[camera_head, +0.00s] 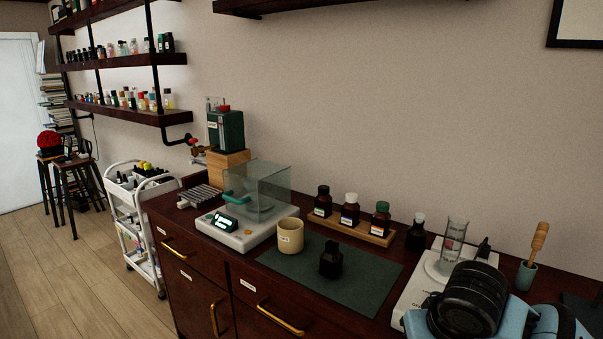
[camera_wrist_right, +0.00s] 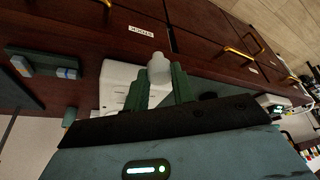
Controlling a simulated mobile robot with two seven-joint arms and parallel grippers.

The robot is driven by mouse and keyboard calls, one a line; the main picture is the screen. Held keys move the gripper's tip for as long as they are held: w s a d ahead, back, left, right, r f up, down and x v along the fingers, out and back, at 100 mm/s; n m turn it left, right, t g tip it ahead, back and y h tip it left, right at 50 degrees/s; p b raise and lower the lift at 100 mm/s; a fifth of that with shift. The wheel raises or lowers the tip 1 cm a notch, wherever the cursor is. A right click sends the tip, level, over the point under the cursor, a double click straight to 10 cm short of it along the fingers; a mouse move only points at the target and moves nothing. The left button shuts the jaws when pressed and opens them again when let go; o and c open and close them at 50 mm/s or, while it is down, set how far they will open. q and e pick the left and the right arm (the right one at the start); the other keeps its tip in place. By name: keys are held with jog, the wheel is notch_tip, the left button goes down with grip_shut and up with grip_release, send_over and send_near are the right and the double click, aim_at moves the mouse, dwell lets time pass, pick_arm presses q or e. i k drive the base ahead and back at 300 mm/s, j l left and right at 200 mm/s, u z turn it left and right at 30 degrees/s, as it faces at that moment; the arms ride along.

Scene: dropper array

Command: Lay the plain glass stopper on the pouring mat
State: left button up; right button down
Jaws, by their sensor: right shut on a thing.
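My right gripper (camera_wrist_right: 162,82) shows in the right wrist view, its two dark green fingers shut on a pale, rounded glass stopper (camera_wrist_right: 158,66). The stopper's top sticks out beyond the fingertips; its lower part is hidden between them. The dark green pouring mat (camera_head: 300,271) lies on the counter in the head view, and the stopper is not on it. A dark bottle (camera_head: 331,261) stands upright on the mat. In the head view my right arm is at the lower right, and its fingers are hidden. My left gripper is not in view.
A cream cup (camera_head: 290,237) stands at the mat's back left, beside the balance (camera_head: 232,232). A wooden rack (camera_head: 345,229) of three bottles is behind the mat. A dark bottle with a pale top (camera_head: 416,232) and a glass cylinder (camera_head: 454,243) stand to the right. The mat's front is clear.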

aim_at(381, 270)
jog(key=i+j+z, duration=0.55)
jog(key=i+j, duration=0.2)
jog(key=i+j+z, duration=0.25)
jog(key=i+j, duration=0.15)
jog(key=i+j+z, duration=0.3)
jog(key=j, duration=0.35)
